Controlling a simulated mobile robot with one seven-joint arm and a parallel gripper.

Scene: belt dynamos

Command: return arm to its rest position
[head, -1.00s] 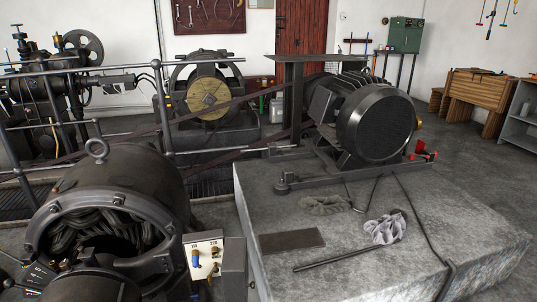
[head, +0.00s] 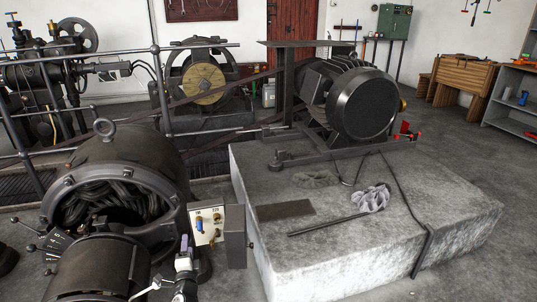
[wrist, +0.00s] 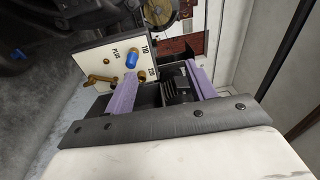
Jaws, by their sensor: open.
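My gripper (head: 184,243) shows at the bottom of the head view, just below a white switch panel. In the wrist view its two purple fingers (wrist: 162,88) stand apart with nothing gripped between them. The white panel (head: 209,238) carries a blue knob (head: 199,223) and brass parts. In the wrist view the panel (wrist: 92,57) and blue knob (wrist: 132,60) lie beyond the left finger. I cannot tell whether the finger touches the panel. A dark box (head: 235,240) sits beside the panel. Most of my arm is out of view.
A large dark dynamo (head: 115,165) stands left of the panel. A stone plinth (head: 340,255) at the right bears a black motor (head: 355,105), a grey rag (head: 371,198) and a rod. A railing (head: 115,112) runs behind. Bare floor (head: 465,205) lies right of the plinth.

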